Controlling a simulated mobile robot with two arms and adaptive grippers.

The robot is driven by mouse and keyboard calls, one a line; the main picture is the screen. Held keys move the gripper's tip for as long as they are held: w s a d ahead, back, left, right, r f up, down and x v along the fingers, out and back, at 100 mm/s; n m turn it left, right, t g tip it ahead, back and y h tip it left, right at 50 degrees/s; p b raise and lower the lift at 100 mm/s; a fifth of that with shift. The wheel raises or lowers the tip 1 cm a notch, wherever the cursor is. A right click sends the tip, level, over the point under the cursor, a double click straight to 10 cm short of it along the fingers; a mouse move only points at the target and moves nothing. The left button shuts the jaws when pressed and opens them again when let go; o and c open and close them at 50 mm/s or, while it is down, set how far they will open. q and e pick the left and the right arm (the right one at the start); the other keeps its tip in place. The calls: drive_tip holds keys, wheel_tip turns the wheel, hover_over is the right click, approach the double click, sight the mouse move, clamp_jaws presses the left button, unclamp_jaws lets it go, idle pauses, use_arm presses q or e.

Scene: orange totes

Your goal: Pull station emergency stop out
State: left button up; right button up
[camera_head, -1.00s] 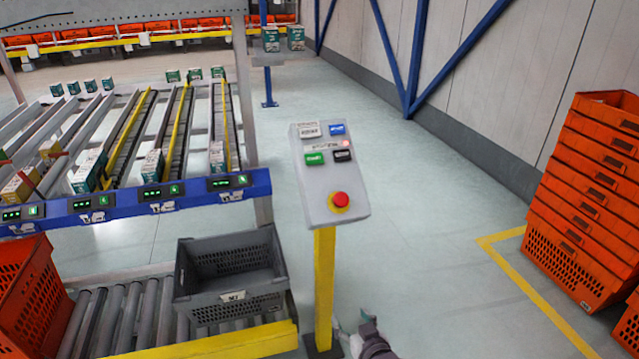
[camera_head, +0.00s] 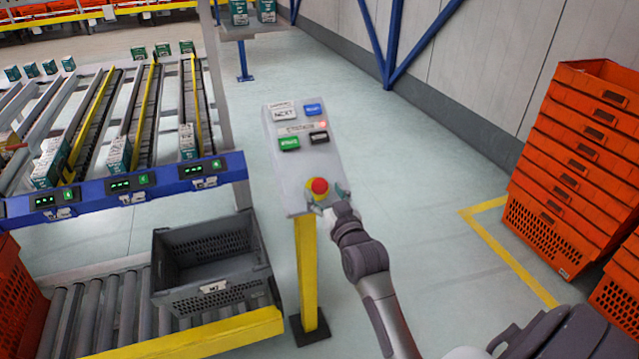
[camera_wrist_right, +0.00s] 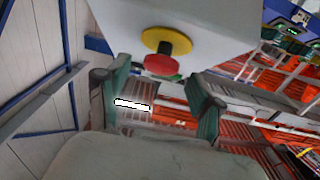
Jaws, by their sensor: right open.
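The emergency stop is a red mushroom button (camera_head: 319,186) on a yellow ring, at the lower end of the grey station panel (camera_head: 296,165). The panel stands on a yellow post (camera_head: 307,270). My right gripper (camera_head: 328,199) is at the panel's lower end, its fingers spread near the button. In the right wrist view the red button (camera_wrist_right: 161,65) lies ahead, between and beyond the two green-tipped fingers (camera_wrist_right: 158,95). I see no finger closed on it. My left gripper is not in view.
The panel also has white, blue, green and black buttons (camera_head: 289,143). A grey crate (camera_head: 208,265) sits on rollers at left. Orange totes (camera_head: 570,165) are stacked at right. A blue-fronted flow rack (camera_head: 125,190) stands at left. Floor between the panel and totes is clear.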

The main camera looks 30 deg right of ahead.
sight(321, 188)
drive_tip(key=shift+x, duration=1.8)
drive_tip(key=shift+a, duration=0.1)
clamp_jaws()
